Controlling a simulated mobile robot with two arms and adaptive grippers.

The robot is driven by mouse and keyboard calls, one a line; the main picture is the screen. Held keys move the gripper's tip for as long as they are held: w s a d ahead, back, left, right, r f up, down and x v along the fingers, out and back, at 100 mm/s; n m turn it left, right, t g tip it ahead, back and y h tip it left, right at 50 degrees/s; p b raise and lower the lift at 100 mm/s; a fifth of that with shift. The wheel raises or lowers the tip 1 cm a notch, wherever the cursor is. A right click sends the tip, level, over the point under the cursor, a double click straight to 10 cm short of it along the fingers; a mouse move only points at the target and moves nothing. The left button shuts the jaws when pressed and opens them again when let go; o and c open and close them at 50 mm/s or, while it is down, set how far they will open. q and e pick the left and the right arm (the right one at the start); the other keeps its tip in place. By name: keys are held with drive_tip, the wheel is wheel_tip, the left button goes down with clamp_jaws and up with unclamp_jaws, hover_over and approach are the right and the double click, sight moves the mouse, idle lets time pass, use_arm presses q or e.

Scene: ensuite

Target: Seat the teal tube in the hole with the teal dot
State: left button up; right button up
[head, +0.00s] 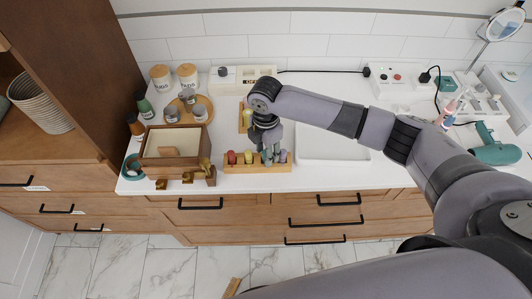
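My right gripper (269,149) reaches down from above onto a wooden rack (257,169) near the counter's front edge. The rack carries a red tube (231,157), a green tube (248,157) and a purple tube (283,157). A teal piece (267,157), which looks like the teal tube, shows at the fingertips between the green and purple tubes. The fingers and tube overlap, so I cannot tell whether the tube is gripped or seated. The colour dots are too small to make out. My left gripper is not in view.
A wooden box (174,160) stands left of the rack, with brass pieces (188,178) before it. Another yellowish wooden block (245,119) stands behind. A teal hair dryer (496,150) lies at far right.

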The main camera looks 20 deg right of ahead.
wheel_tip(320, 180, up, 10)
drive_tip(key=shift+f+b, duration=0.1)
drive_tip(key=shift+b, duration=1.1)
drive_tip(key=shift+r, duration=0.65)
